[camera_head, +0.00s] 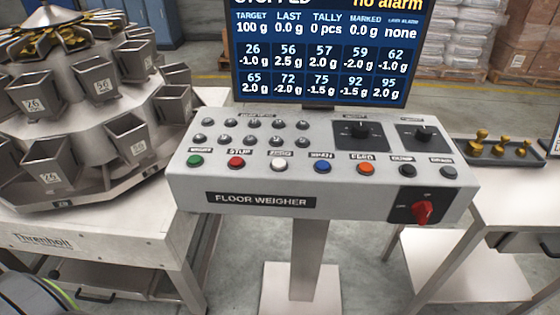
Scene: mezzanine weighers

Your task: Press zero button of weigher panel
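The weigher panel (255,176) is a light grey sloped console on a central post, with a "FLOOR WEIGHER" plate on its front. Its lower row holds a green button (194,160), a red button (236,162), a white button (279,166), a blue button (322,168), an orange button (366,169) and two dark buttons at the right. The labels above them are small and blurred; the one over the white button may read zero, but I cannot be sure. Neither of my grippers is in view, and nothing covers the buttons.
A screen (320,50) behind the console shows "STOPPED" and "no alarm". Two dark knobs and a red rotary switch (423,211) sit at the console's right. A multi-bucket weigher (90,120) stands left. A dark tray (500,158) with brass weights lies on the right table.

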